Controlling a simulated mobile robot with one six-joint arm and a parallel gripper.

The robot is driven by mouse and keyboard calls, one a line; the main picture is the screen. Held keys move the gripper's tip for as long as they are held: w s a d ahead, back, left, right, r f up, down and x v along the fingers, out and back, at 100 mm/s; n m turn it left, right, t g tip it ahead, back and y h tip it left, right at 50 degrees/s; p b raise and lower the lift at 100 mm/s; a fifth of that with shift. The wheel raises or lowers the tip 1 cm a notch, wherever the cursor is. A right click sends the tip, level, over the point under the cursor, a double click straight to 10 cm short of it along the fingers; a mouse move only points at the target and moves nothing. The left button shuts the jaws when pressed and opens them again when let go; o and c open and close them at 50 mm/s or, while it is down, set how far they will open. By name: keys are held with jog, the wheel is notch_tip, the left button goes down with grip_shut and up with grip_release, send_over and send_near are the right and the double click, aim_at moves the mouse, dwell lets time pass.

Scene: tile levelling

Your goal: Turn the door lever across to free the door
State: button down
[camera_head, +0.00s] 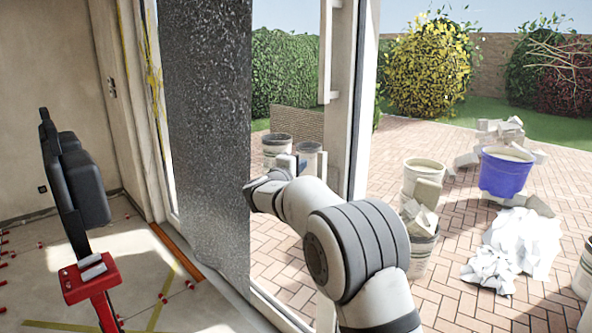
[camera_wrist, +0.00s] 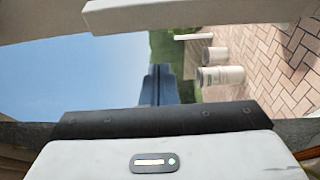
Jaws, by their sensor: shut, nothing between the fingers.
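The door (camera_head: 345,120) is a pale-framed glazed door or opening onto the patio. A white upright bar (camera_head: 326,60), which looks like the door lever, stands along the left side of this frame. A pale bar that looks like the same lever (camera_wrist: 185,14) crosses the top of the wrist view. My gripper (camera_head: 296,164) is below the bar in the head view, apart from it. In the wrist view my fingers (camera_wrist: 158,82) are together and empty, with a gap between them and the bar. The lever's pivot is not clear in either view.
A dark speckled sheet (camera_head: 205,130) hangs left of the opening. A black and red device (camera_head: 88,270) stands indoors at left. Outside are buckets (camera_head: 424,180), a blue tub (camera_head: 506,172) and a white rubble heap (camera_head: 515,245) on brick paving. The air around my gripper looks clear.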

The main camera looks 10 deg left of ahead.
aim_at(325, 178)
jog(key=shift+s+d, duration=0.65)
jog(key=shift+d, duration=0.15)
jog(key=shift+s+d, duration=0.6)
jog(key=shift+d, duration=0.2)
